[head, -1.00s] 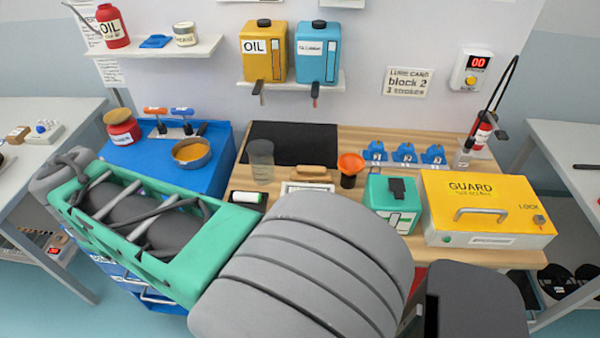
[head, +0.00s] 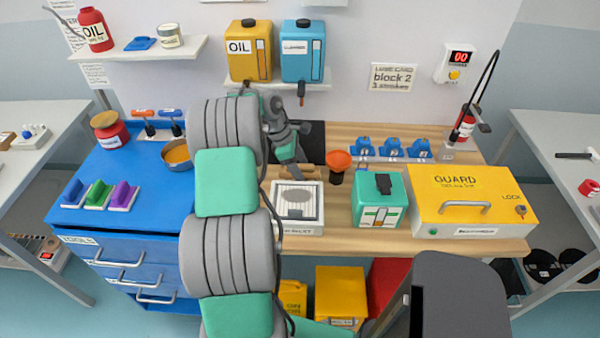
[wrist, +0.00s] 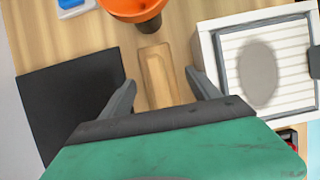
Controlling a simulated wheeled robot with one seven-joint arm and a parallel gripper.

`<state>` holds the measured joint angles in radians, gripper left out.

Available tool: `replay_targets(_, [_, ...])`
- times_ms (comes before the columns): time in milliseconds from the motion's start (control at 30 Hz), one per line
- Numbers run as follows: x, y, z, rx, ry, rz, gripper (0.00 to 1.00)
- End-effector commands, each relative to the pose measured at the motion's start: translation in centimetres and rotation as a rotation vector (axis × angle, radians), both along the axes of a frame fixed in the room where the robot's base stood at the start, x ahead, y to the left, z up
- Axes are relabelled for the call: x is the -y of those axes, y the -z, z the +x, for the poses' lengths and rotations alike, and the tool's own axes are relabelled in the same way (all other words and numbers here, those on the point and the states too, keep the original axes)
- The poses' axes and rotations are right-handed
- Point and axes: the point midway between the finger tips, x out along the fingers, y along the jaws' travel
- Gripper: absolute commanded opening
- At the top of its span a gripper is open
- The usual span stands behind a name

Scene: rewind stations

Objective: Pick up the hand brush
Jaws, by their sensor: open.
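A wooden block, apparently the hand brush (wrist: 157,76), lies on the wooden bench between the black mat and the white slatted tray. No bristles show from above. In the head view the hand brush (head: 309,173) is partly covered by my arm. My gripper (wrist: 160,88) is open and empty in the wrist view. Its two fingers stand on either side of the brush in the picture, apart from it; the height between them is hard to tell. In the head view my wrist reaches over the bench and hides the fingertips.
An orange funnel (wrist: 135,8) stands close beyond the brush. The white slatted tray (wrist: 207,50) is right of it, the flat black mat (wrist: 60,105) left. A green box (head: 365,209) and yellow GUARD box (head: 440,216) stand farther right.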

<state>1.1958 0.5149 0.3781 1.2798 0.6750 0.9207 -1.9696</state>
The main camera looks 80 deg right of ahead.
Motion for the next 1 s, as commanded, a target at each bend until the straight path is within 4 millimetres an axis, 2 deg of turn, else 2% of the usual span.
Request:
replay_targets(133, [0.1, 1.5, -0.6, 0.001, 0.000, 0.000, 0.71])
replay_targets(333, [0.2, 1.6, -0.5, 0.001, -0.001, -0.002, 0.71])
replay_targets(1000, [0.2, 1.6, -0.5, 0.002, -0.001, -0.002, 0.16])
